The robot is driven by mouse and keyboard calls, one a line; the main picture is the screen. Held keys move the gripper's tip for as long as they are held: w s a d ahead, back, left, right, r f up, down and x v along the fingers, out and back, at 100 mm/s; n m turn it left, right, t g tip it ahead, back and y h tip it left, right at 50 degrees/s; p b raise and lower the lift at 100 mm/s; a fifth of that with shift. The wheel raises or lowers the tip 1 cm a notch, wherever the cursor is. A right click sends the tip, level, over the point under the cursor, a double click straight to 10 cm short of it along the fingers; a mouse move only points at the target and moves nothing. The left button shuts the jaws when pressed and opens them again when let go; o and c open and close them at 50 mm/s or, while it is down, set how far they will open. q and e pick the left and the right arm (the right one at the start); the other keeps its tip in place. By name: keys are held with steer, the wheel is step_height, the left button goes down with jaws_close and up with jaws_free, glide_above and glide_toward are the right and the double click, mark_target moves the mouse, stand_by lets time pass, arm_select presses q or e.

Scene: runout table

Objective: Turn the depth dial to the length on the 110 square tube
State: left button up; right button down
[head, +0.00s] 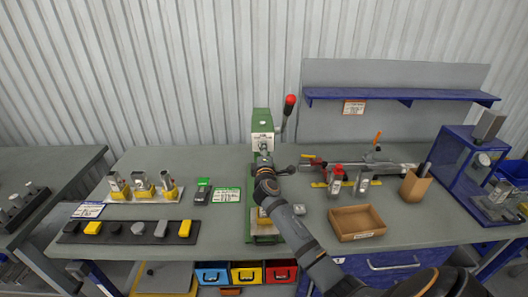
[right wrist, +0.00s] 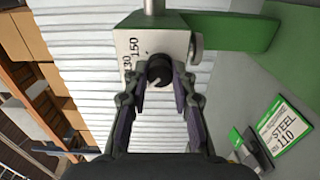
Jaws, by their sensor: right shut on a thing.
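The depth dial is a black round knob (right wrist: 159,70) on the pale head of the green press (head: 262,118). A scale beside it in the right wrist view reads 130 and 150. My right gripper (right wrist: 160,82) is shut on the knob, one finger on each side. In the head view my right gripper (head: 264,160) is at the front of the press head and the knob is mostly hidden. A card (right wrist: 280,125) reads "STEEL 110"; I cannot tell which tube it belongs to. My left gripper is not in view.
The press lever has a red ball (head: 290,99). Several metal pieces on yellow bases (head: 141,183) stand left, behind a dark strip of blocks (head: 128,232).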

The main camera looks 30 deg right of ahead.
steer(key=c, duration=1.3)
jaws_free()
steer(key=shift+f, duration=0.1)
steer(key=shift+o, duration=1.1)
steer(key=v, duration=1.2)
steer(key=shift+s, duration=0.15)
